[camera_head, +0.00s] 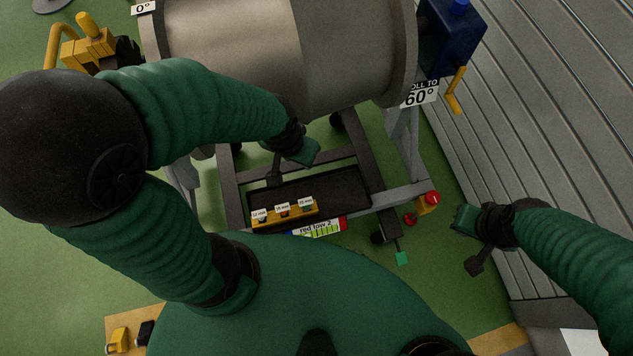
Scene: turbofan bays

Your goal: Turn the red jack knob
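A yellow jack block (424,207) sits at the right front corner of the grey stand frame. It carries a small red knob (433,198) on its upper right, and a second red round part (410,219) shows at its lower left. I cannot tell for sure which is the jack knob. My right gripper (466,243) is open and empty, to the right of and below the block, apart from both red parts. My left gripper (290,166) is over the stand's black tray, empty, with its fingers apart.
A large grey engine drum (285,50) lies on the stand. A yellow rack (285,213) with labelled sockets and a "red low 2" label (318,228) are at the tray's front. A blue box (452,35) with a yellow crank (456,90) is upper right. A slatted wall (540,120) bounds the right.

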